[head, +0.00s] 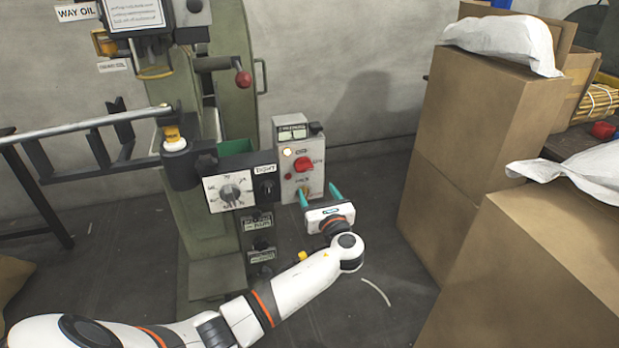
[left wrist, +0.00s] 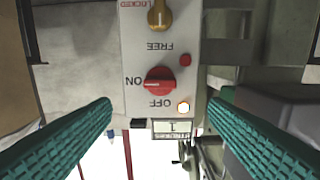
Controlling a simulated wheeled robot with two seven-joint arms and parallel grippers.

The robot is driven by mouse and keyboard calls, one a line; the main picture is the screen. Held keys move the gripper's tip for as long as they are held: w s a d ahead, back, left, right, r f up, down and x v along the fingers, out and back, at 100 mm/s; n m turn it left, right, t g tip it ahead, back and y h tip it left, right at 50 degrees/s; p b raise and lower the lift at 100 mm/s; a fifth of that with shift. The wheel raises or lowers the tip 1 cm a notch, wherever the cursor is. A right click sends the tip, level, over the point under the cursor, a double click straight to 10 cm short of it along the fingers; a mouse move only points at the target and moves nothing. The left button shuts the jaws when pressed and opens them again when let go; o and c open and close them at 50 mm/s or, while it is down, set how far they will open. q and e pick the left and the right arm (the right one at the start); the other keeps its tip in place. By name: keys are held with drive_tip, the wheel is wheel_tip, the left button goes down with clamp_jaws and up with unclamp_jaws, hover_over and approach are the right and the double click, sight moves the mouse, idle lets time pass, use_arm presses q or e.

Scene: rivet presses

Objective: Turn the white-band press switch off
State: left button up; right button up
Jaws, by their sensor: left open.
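A grey control box (head: 294,135) stands to the right of the green press. It carries a red rotary switch (head: 302,163), which also shows in the left wrist view (left wrist: 160,80). There the knob's bar lies level, in line with the ON label; the picture is upside down. A lamp (left wrist: 183,107) beside the OFF label is lit. A small red lamp (left wrist: 185,60) and a brass key switch (left wrist: 159,16) sit on the same panel. My left gripper (head: 317,192) is open and empty, its teal fingers pointing at the box, apart from the knob. No white band is clearly visible.
The green press (head: 225,90) has a dial panel (head: 231,190) just left of the box. A rail arm (head: 90,125) reaches out to its left. Tall cardboard boxes (head: 480,110) and a nearer carton (head: 540,270) stand on the right. The floor between is mostly clear.

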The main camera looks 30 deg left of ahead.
sight(305, 170)
use_arm(q)
drive_tip(key=b+x, duration=0.2)
drive_tip(key=x, duration=0.7)
drive_tip(key=shift+a+f, duration=0.1)
drive_tip(key=shift+w+a, duration=0.35)
drive_tip(key=shift+w, duration=0.05)
use_arm(e)
wheel_tip(305, 170, up, 8)
drive_tip(key=shift+s+d+r, duration=0.15)
drive_tip(key=shift+s+r, duration=0.05)
drive_tip(key=shift+s, duration=0.15)
use_arm(q)
drive_tip(key=c, duration=1)
